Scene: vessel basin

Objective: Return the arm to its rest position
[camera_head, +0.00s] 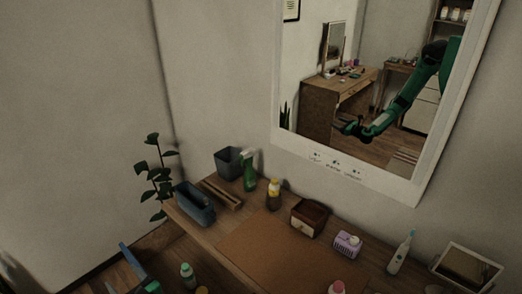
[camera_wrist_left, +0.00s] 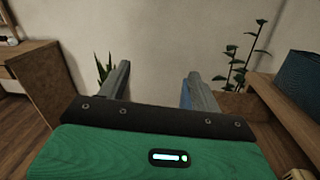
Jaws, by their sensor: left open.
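My left gripper (camera_head: 114,265) is at the lower left edge of the head view, beside the left end of the wooden table (camera_head: 215,238). It is open. In the left wrist view its two fingers (camera_wrist_left: 157,70) stand apart with only the plain wall visible between them. Nothing is held. Most of the left arm is out of the frame. My right gripper is not directly in view. A green arm shows as a reflection in the wall mirror (camera_head: 437,160).
The table carries a dark blue bin (camera_head: 194,204), a green spray bottle (camera_head: 249,170), a yellow-capped bottle (camera_head: 273,195), a small drawer box (camera_head: 309,218) and a purple basket (camera_head: 347,244). A plant (camera_head: 158,177) stands beyond the left end. Open floor lies left of the table.

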